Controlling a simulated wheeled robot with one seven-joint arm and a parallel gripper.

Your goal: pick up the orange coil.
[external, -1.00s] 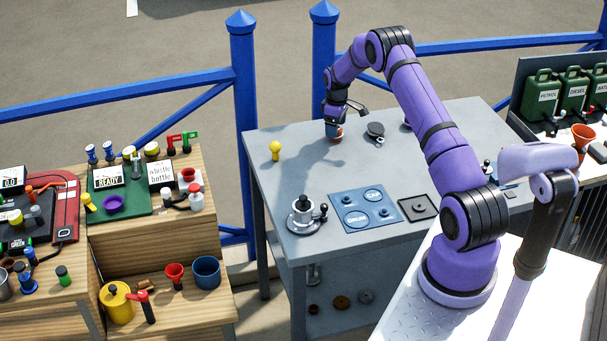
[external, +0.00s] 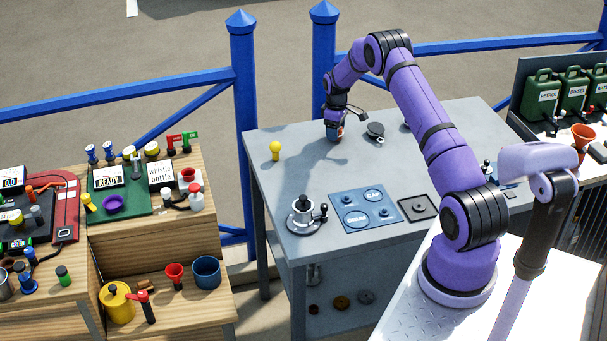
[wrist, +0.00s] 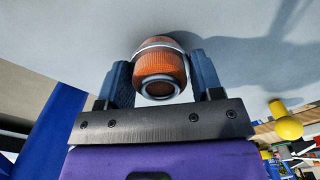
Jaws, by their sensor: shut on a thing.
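The orange coil (wrist: 160,68) is a short ribbed orange cylinder with pale grey rims. In the wrist view it sits between the two dark blue-grey fingers of my gripper (wrist: 162,85). The gripper is shut on it. In the external view my gripper (external: 333,134) points down at the far left part of the grey table (external: 300,165). The fingers hide most of the coil there. I cannot tell whether the coil still touches the table.
A yellow knob (external: 275,148) stands to the left of my gripper, and a dark round lid-like piece (external: 375,130) lies to its right. A silver winch-like piece (external: 305,214) and a blue panel (external: 366,209) are nearer the front. Blue railings (external: 242,100) run behind the table.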

